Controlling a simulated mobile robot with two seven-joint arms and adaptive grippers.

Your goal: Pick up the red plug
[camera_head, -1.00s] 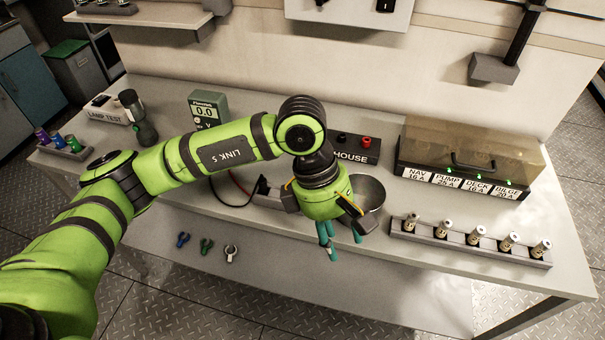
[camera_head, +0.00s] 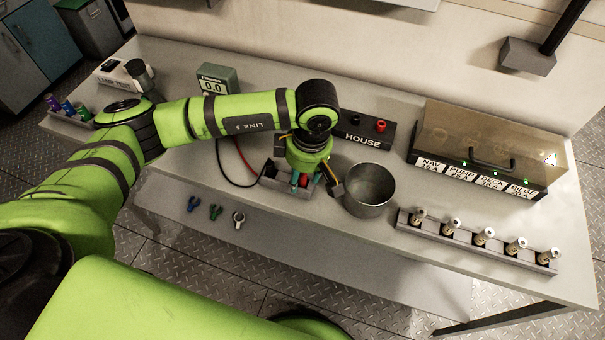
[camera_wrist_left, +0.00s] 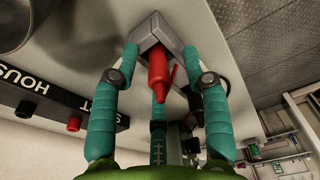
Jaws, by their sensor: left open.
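The red plug (camera_wrist_left: 158,65) stands in a grey holder (camera_wrist_left: 148,27) in the left wrist view, between the teal fingers of my left gripper (camera_wrist_left: 160,82). The fingers are spread on either side of it, with gaps visible. In the head view the left gripper (camera_head: 305,182) points down over the holder (camera_head: 282,188) on the bench. Only a small bit of the red plug (camera_head: 303,180) shows there between the fingers. My right gripper is out of view.
A metal bowl (camera_head: 369,188) stands close to the right of the left gripper. Behind is the HOUSE terminal block (camera_head: 365,138) with red and black posts. A meter (camera_head: 218,80) stands at the back left. A rack of fuses (camera_head: 475,240) lies right.

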